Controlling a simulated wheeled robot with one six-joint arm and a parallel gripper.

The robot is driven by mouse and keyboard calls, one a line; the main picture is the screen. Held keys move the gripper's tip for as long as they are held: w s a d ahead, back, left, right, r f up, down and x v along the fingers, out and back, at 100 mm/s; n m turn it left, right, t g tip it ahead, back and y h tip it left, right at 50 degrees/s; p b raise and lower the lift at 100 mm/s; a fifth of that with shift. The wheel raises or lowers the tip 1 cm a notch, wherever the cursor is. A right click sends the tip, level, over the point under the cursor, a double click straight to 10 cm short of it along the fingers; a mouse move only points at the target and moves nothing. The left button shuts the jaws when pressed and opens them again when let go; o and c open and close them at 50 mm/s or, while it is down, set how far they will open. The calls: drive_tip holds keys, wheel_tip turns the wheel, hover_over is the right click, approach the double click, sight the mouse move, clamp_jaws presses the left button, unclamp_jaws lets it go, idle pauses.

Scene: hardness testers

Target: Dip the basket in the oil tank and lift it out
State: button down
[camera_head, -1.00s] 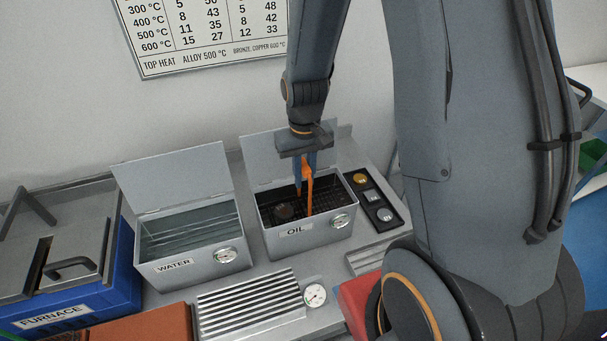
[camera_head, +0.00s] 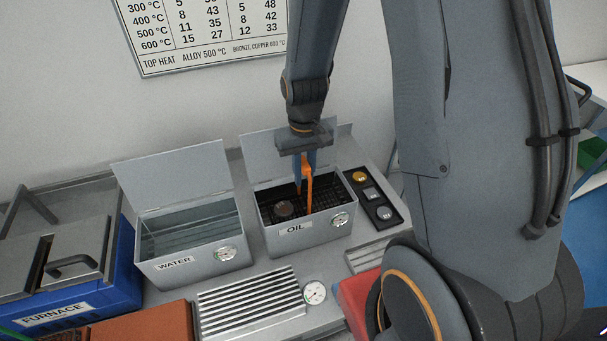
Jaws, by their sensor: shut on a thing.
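The oil tank (camera_head: 308,234) is a grey box labelled OIL, with its lid up and a dial on its front. The dark wire basket (camera_head: 325,187) sits inside the tank's opening, with a round greyish-brown piece (camera_head: 284,208) in it. An orange handle (camera_head: 308,183) rises from the basket. My gripper (camera_head: 306,160) is above the tank, pointing down, shut on this handle. The basket's underside and the oil level are hard to make out.
The water tank (camera_head: 193,273), also lid-up, stands left of the oil tank. The blue furnace (camera_head: 85,304) is further left. A ribbed plate (camera_head: 250,303) with a dial lies in front. A dark tray with several round pieces (camera_head: 372,194) is close on the right.

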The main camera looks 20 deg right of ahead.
drive_tip(key=shift+r+p, duration=0.45)
drive_tip(key=shift+r, duration=0.2)
drive_tip(key=shift+f, duration=0.15)
drive_tip(key=shift+f+b, duration=0.45)
drive_tip(key=shift+f, duration=0.35)
drive_tip(key=shift+r, duration=0.1)
drive_tip(key=shift+r+p, duration=4.6)
drive_tip(key=shift+r, duration=1.1)
